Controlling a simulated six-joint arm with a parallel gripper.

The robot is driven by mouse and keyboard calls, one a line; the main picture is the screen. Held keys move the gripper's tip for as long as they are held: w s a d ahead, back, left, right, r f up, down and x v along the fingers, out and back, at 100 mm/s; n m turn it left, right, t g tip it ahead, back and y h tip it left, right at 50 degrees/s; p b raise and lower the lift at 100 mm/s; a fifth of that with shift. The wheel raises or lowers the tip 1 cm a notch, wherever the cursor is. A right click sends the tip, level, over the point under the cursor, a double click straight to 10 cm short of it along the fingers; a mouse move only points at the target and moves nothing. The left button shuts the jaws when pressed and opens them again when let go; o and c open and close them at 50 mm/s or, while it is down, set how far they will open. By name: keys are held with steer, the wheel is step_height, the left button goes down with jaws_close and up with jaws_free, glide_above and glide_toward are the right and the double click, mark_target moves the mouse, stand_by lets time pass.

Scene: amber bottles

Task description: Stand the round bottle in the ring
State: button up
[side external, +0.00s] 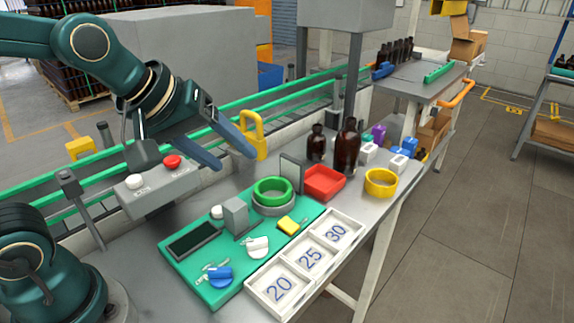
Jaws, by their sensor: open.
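Two amber bottles stand upright on the grey bench behind the red tray: a shorter one (316,146) on the left and a taller one (347,148) on the right. I cannot tell for sure which is the round bottle. A green ring (272,190) sits on a grey round base at the back edge of the green board. A yellow ring (380,182) lies on the bench to the right, with no bottle in it. My gripper (237,161) is open and empty, in the air left of the bottles and above the bench's back side.
A red tray (324,183) lies between the green ring and the bottles. The green board (187,270) carries small tools and a grey block. A white tray (262,288) marked 20, 25, 30 lies in front. A yellow padlock-shaped piece (254,135) and green conveyor rails are near my gripper.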

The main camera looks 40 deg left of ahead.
steer(key=shift+o, duration=0.5)
steer(key=s+f+m+g, duration=0.1)
steer(key=s+f+m, duration=0.2)
steer(key=s+m, duration=0.5)
steer(key=shift+s+a+g, duration=0.3)
steer(key=shift+s+g, duration=0.1)
steer(key=shift+s, duration=0.8)
steer(key=shift+f, duration=0.1)
